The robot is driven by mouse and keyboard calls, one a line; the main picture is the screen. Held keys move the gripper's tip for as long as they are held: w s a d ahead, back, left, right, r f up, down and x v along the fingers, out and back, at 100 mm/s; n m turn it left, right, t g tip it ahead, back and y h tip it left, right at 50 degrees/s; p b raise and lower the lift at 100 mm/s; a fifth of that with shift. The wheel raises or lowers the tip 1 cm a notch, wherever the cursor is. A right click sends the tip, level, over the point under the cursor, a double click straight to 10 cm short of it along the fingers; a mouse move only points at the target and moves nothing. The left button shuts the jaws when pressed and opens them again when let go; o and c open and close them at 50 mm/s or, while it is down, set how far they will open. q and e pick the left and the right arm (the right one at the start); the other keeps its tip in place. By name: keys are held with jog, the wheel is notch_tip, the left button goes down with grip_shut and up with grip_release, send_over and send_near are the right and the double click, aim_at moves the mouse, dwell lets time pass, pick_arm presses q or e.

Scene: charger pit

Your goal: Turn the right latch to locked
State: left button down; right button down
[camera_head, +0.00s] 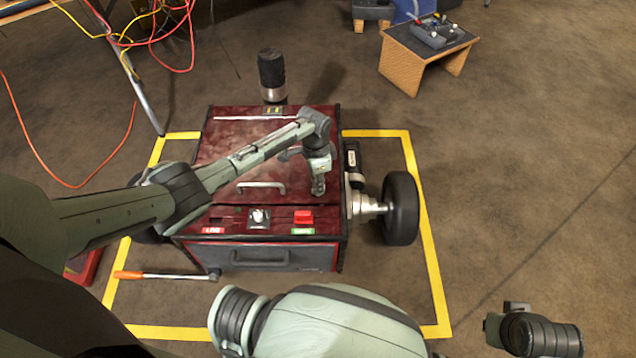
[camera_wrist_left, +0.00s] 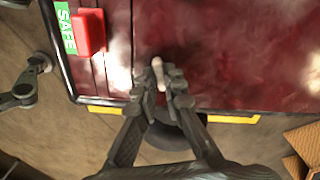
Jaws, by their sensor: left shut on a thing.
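The dark red box (camera_head: 225,150) stands on the floor with handles on its lid and front. My left arm reaches over its lid from the left. My left gripper (camera_head: 318,190) points down at the right side of the lid, near the edge. In the left wrist view, the left gripper (camera_wrist_left: 166,78) is shut on a small pale peg-like piece (camera_wrist_left: 158,74), which looks like the right latch's handle. The fingers hide most of the latch, so I cannot tell its angle. My right arm shows at the bottom, but its gripper fingers do not.
A red switch (camera_head: 303,216) with a green SAFE label (camera_head: 303,231) and a knob (camera_head: 259,217) sit near the front edge. A wheel (camera_head: 401,208) stands at the right. An orange-handled bar (camera_head: 165,276) lies in front. Yellow tape (camera_head: 424,240) frames the box.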

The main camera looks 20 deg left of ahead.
pick_arm(q)
jog(key=m, duration=0.2)
jog(key=shift+m, duration=0.6)
jog(key=c, duration=1.6)
grip_release()
jog(key=shift+r, duration=0.1)
jog(key=r, duration=1.2)
jog(key=shift+w+a, duration=0.15)
jog(key=shift+a, duration=0.1)
